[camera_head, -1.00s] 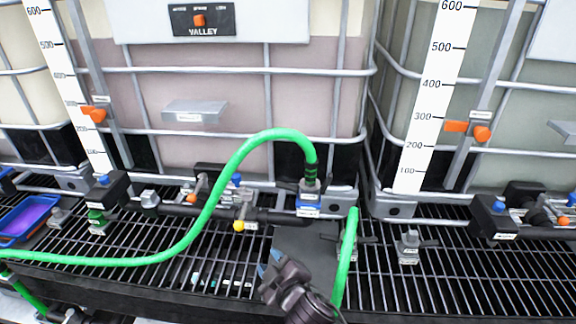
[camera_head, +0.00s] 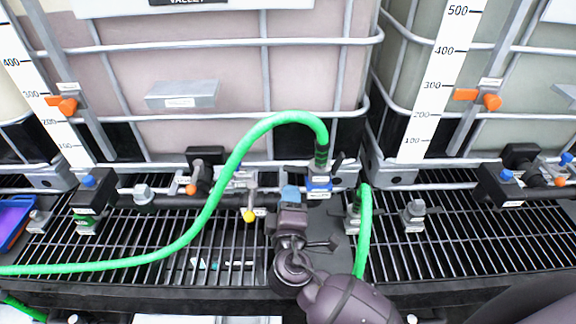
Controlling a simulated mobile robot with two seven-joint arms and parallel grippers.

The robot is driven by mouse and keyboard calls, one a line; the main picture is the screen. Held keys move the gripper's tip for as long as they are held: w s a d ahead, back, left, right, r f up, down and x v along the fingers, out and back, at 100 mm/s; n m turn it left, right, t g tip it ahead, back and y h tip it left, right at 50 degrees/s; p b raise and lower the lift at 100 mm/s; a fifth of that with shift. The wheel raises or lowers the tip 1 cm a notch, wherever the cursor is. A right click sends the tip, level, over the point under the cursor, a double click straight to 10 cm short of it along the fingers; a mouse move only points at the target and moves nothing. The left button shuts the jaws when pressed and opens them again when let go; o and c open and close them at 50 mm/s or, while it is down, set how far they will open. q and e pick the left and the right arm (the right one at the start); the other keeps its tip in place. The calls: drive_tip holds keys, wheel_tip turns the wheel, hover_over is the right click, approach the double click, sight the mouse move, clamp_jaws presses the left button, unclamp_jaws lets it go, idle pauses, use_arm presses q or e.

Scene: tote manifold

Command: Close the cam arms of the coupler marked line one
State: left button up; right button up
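A coupler (camera_head: 321,170) sits at the end of the arched green hose (camera_head: 240,155), above a blue-banded fitting (camera_head: 319,186) with a white label too small to read. Dark cam arms (camera_head: 338,160) show beside it; their exact angle is hard to tell. A second coupler (camera_head: 354,217) joins another green hose (camera_head: 363,240) just in front, to the right. Which one is marked line one cannot be read. My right gripper (camera_head: 290,192) has blue fingertips and is just left of the blue-banded fitting, apparently apart from it. Its finger gap is hidden from this angle. My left gripper is out of view.
A dark manifold pipe (camera_head: 165,202) with valves runs along the slatted grate (camera_head: 250,273). A yellow-tipped handle (camera_head: 249,215) is left of my gripper. A grey fitting (camera_head: 415,212) stands to the right. Caged totes (camera_head: 180,130) close off the back.

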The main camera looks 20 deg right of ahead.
sight(287, 171)
drive_tip(key=p+x, duration=0.1)
drive_tip(key=x, duration=0.9)
drive_tip(key=shift+w+p, duration=0.1)
drive_tip(key=shift+p, duration=0.3)
drive_tip(key=shift+c, duration=0.4)
drive_tip(key=shift+a, duration=0.1)
clamp_jaws()
